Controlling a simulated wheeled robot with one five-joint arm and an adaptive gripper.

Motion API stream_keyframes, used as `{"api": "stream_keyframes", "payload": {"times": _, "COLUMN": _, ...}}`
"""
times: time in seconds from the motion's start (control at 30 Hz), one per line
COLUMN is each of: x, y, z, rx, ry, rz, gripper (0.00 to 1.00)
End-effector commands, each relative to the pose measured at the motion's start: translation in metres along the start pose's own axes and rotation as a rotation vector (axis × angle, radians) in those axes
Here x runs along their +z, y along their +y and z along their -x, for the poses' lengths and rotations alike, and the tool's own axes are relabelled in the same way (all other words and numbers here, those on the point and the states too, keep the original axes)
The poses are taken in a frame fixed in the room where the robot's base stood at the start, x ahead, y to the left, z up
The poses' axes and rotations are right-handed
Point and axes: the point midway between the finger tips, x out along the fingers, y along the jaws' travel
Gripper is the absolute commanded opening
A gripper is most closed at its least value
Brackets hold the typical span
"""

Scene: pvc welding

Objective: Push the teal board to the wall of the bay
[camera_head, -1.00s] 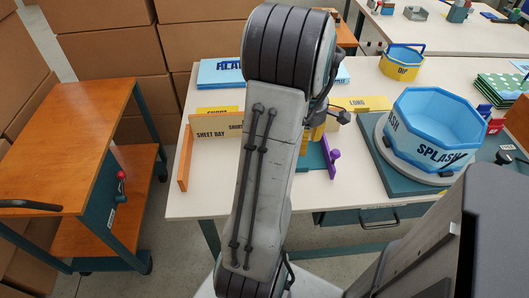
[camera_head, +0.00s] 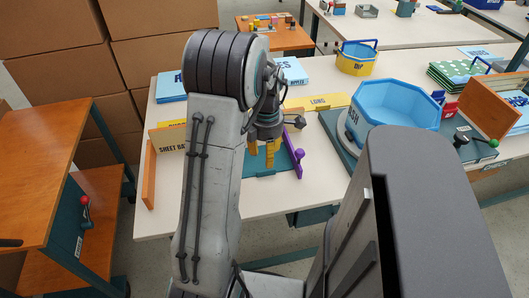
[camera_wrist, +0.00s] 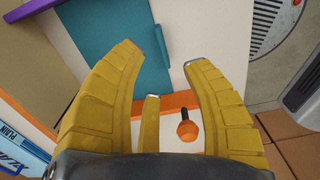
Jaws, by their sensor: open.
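In the wrist view the fingers (camera_wrist: 168,68) are spread wide, and the board is beyond the left fingertip. I cannot tell whether they touch. My arm hides part of the bay and the board's left side.
An orange wall (camera_head: 149,175) stands at the bay's left end. An orange cart (camera_head: 45,140) is left of the table. A yellow "LONG" sign (camera_head: 318,102) stands behind.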

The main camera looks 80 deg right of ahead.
Motion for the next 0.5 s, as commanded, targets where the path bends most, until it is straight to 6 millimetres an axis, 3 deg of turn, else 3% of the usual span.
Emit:
{"api": "stream_keyframes", "payload": {"times": 0.17, "x": -0.001, "y": -0.001, "z": -0.01, "rx": -0.003, "ry": 0.001, "rz": 0.0, "gripper": 0.44}}
{"api": "stream_keyframes", "payload": {"times": 0.5, "x": -0.001, "y": -0.001, "z": -0.05, "rx": -0.003, "ry": 0.001, "rz": 0.0, "gripper": 0.44}}
